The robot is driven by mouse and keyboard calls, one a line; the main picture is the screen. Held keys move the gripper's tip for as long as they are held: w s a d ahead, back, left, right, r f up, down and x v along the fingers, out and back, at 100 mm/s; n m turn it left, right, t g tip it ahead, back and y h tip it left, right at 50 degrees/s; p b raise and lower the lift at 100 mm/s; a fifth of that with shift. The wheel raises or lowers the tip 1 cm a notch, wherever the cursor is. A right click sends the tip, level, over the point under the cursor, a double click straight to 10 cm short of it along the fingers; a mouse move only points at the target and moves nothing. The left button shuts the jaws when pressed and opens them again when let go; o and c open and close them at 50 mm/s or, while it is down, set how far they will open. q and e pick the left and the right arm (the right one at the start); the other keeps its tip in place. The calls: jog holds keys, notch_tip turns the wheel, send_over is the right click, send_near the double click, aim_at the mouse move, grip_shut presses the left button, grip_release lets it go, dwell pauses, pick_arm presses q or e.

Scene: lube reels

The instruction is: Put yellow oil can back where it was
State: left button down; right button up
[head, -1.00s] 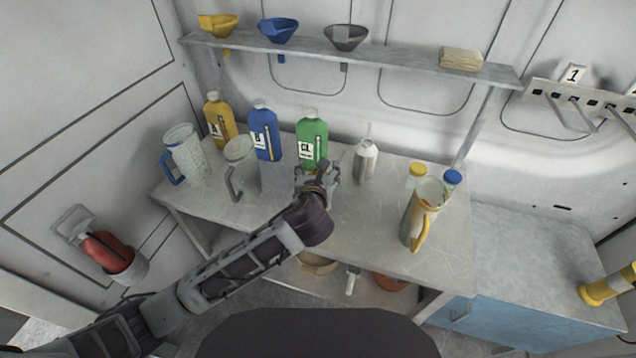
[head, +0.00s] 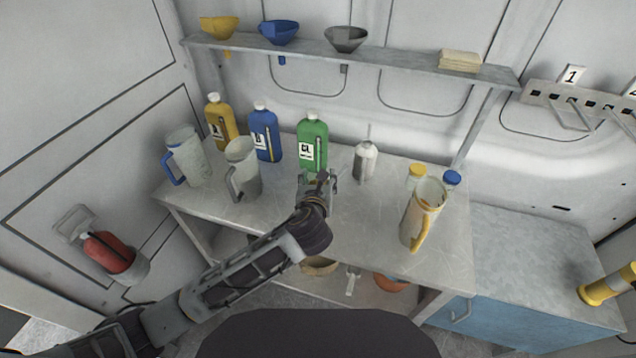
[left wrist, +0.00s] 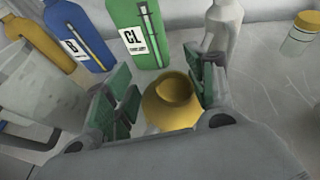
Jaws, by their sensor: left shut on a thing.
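My left gripper (head: 318,184) is over the middle of the workbench, in front of the green bottle. In the left wrist view its two fingers (left wrist: 163,95) stand on either side of a yellow rounded thing with a narrow neck, seen from above, which looks like the yellow oil can (left wrist: 168,108). The gripper is shut on it. In the head view the can is hidden by the gripper and arm. I cannot tell whether its base touches the bench. My right gripper is not in view.
The workbench (head: 350,225) holds yellow, blue (head: 264,135) and green (head: 313,143) bottles at the back. A grey spouted can (head: 365,162) stands right of the gripper. Jugs stand left and right, including a yellow-handled one (head: 420,212). A shelf (head: 400,66) carries funnels above.

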pick_arm(q)
jog(key=shift+s+f, duration=0.25)
jog(key=shift+f, duration=0.65)
jog(key=c, duration=0.8)
grip_release()
jog(key=shift+f, duration=0.1)
jog(key=o, duration=0.5)
jog(key=shift+w, duration=0.3)
jog(key=shift+r, duration=0.25)
jog(key=shift+s+r, duration=0.1)
jog(key=shift+r, duration=0.05)
jog(key=d+v, duration=0.1)
jog(key=v, duration=1)
jog(key=shift+s+a+r+b, duration=0.3)
jog(key=shift+s+a+b, duration=0.05)
jog(key=shift+a, duration=0.15)
